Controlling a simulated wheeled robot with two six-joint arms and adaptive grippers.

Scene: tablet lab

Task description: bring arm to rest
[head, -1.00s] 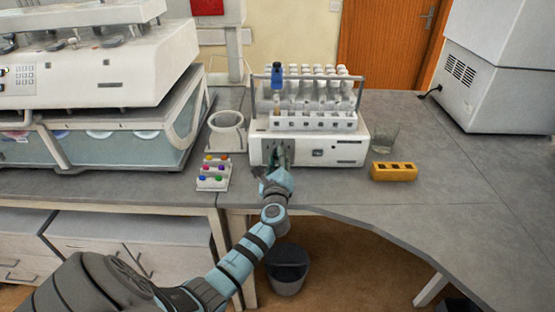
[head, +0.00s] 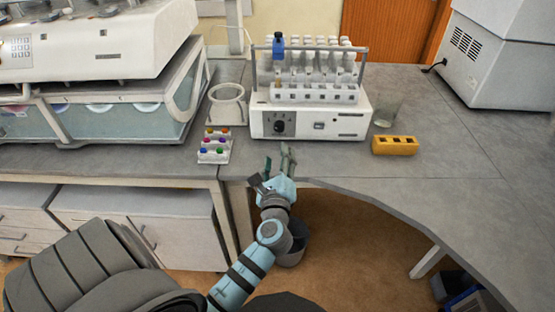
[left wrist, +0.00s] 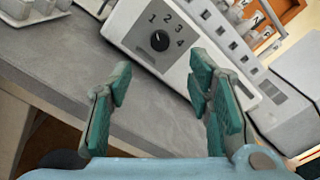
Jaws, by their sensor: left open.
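My left arm comes in from the lower left of the head view. Its gripper (head: 275,167) is open and empty over the front edge of the grey bench (head: 400,165), in front of the white machine (head: 345,125). In the left wrist view the two green-padded fingers (left wrist: 160,110) stand apart with nothing between them. Beyond them is the machine's black knob (left wrist: 159,40) with the numbers 1 to 4 around it; its pointer is hard to read. The knob is clear of the fingers. My right gripper is not in view.
A rack of tubes with one blue-capped bottle (head: 278,47) stands on the machine. A glass beaker (head: 387,112) and a yellow block (head: 394,146) are to its right. A small rack of coloured caps (head: 215,146) is to its left. A dark bin (head: 293,245) stands below the bench.

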